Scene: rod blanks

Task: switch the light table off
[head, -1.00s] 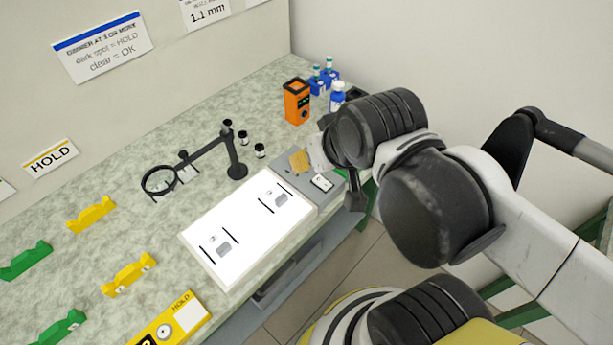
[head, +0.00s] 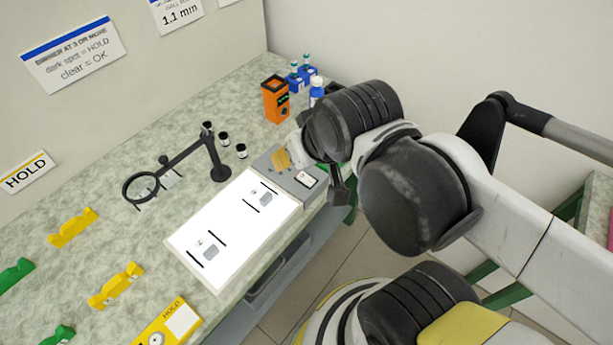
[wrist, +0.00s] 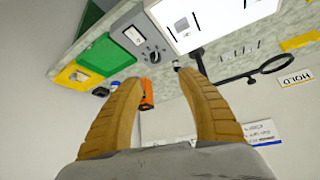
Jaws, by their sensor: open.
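The light table (head: 225,232) lies on the bench with its panel glowing white. It also shows at the top of the wrist view (wrist: 225,12). Its grey control end (head: 283,184) carries a small white switch plate (head: 305,179), seen in the wrist view (wrist: 133,35) near a dark round knob (wrist: 153,55). My gripper (head: 282,158) is by the control end in the head view, its tan fingers partly covering the far side. In the wrist view my gripper (wrist: 160,78) has its fingers apart with nothing between them. Contact with the control end cannot be told.
A magnifier on a stand (head: 218,172) and small dark vials (head: 241,150) stand behind the light table. An orange device (head: 275,99) and blue-racked bottles (head: 316,90) stand near the bench's far end. Yellow and green holders (head: 115,285) lie at the left.

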